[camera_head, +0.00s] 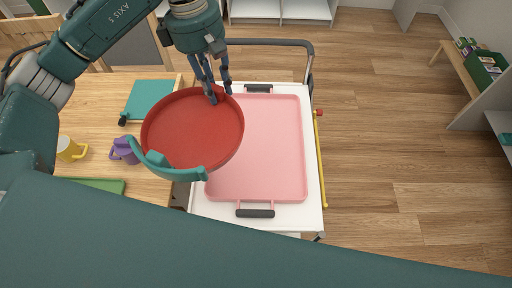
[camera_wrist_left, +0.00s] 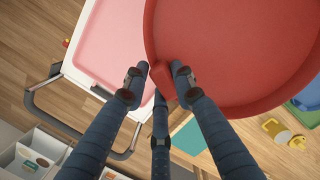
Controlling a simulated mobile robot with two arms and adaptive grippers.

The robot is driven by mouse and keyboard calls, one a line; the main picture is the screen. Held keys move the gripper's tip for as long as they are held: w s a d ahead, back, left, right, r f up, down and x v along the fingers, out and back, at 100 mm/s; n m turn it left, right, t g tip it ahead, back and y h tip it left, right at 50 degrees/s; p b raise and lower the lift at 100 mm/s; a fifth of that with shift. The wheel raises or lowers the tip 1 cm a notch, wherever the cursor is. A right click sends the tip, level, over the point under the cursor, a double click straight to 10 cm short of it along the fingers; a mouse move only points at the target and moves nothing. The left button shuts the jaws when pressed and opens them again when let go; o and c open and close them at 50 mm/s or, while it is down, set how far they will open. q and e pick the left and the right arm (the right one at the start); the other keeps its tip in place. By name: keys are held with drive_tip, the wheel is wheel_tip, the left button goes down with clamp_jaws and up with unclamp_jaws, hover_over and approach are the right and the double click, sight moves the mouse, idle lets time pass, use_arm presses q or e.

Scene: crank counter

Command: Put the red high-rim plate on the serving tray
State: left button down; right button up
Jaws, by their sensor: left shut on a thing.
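The red high-rim plate (camera_head: 190,130) is held in the air by my left gripper (camera_head: 214,94), which is shut on its far rim. In the left wrist view the fingers (camera_wrist_left: 160,75) close on the rim of the plate (camera_wrist_left: 235,50). The plate overlaps the left edge of the pink serving tray (camera_head: 260,150) in the head view and hides part of it. The tray lies on a white cart and also shows in the wrist view (camera_wrist_left: 112,45). A teal curved piece (camera_head: 165,168) shows at the plate's near edge.
A wooden table at left holds a purple mug (camera_head: 125,150), a yellow mug (camera_head: 70,149), a teal board (camera_head: 148,99) and a green board (camera_head: 95,186). The white cart (camera_head: 315,190) has a dark handle (camera_head: 285,42). Open floor lies to the right.

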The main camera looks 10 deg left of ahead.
use_arm(q)
drive_tip(key=w+a+f+n+t+y+b, duration=0.1)
drive_tip(key=w+f+n+b, duration=0.3)
drive_tip(key=n, duration=0.5)
drive_tip(key=w+a+f+n+t+b, duration=0.1)
drive_tip(key=w+a+f+n+b, duration=0.15)
drive_tip(key=w+n, duration=0.55)
drive_tip(key=shift+n, duration=0.5)
drive_tip(key=f, duration=0.6)
drive_tip(key=s+f+p, duration=0.1)
drive_tip(key=f, duration=0.5)
drive_tip(key=d+f+p, duration=0.1)
drive_tip(key=f, duration=0.5)
drive_tip(key=shift+s+f, duration=0.2)
drive_tip(key=shift+f, duration=0.1)
use_arm(e)
drive_tip(key=f, duration=0.2)
drive_tip(key=w+f, duration=0.1)
drive_tip(key=f, duration=0.2)
drive_tip(key=shift+d, duration=0.2)
use_arm(q)
drive_tip(key=c, duration=1.4)
unclamp_jaws()
drive_tip(key=shift+f, duration=0.15)
use_arm(e)
drive_tip(key=shift+a, duration=0.1)
